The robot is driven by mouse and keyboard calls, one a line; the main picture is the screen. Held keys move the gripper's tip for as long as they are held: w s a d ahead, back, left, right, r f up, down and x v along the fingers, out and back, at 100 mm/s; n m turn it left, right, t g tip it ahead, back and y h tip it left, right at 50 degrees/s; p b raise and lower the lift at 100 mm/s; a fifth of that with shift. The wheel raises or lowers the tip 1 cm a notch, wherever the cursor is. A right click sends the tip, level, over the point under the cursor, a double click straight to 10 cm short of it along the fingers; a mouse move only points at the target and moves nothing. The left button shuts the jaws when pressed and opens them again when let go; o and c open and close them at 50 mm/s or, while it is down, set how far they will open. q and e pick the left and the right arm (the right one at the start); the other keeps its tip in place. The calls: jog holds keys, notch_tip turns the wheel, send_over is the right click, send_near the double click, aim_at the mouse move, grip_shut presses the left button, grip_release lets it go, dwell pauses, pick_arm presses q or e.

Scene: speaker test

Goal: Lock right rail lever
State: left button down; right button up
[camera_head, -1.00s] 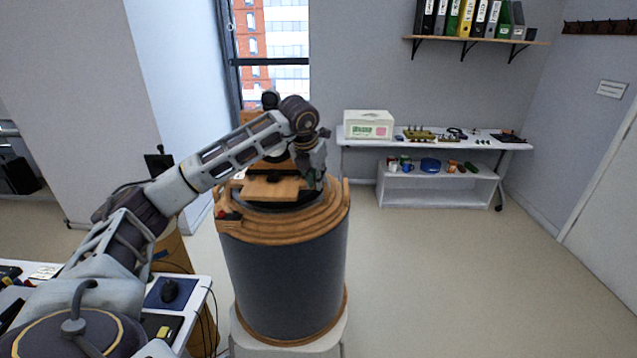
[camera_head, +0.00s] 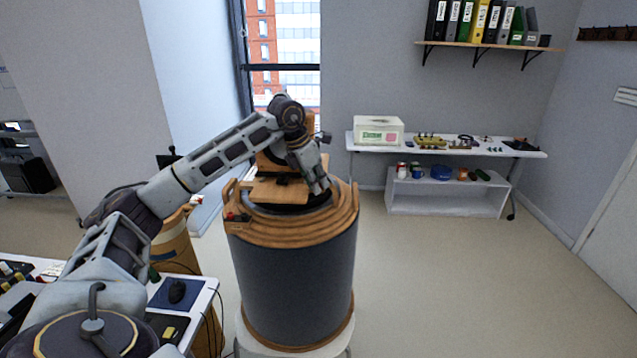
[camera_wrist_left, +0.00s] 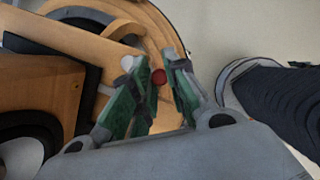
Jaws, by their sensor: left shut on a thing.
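The wooden-topped drum (camera_head: 297,282) stands in the middle of the head view, with stepped wooden rings and a dark recess on top. My left gripper (camera_head: 321,187) is at the right side of this top, pointing down. In the left wrist view its green fingers (camera_wrist_left: 153,70) are shut around the right rail lever, whose red round knob (camera_wrist_left: 158,77) shows between the fingertips. The rest of the lever is hidden by the fingers, so I cannot tell its angle. A small red part (camera_head: 231,217) shows at the left of the top. My right gripper is out of view.
A desk with a mouse (camera_head: 177,291) is at the lower left. A white table (camera_head: 520,154) with a box (camera_head: 379,130) and small parts stands at the back right, with a low shelf (camera_head: 447,205) beneath. The floor right of the drum is free.

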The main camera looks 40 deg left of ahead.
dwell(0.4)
pick_arm(q)
jog(key=c, duration=1.4)
grip_release()
jog(key=shift+a, duration=0.1)
jog(key=shift+r, duration=0.15)
jog(key=shift+v, duration=5.95)
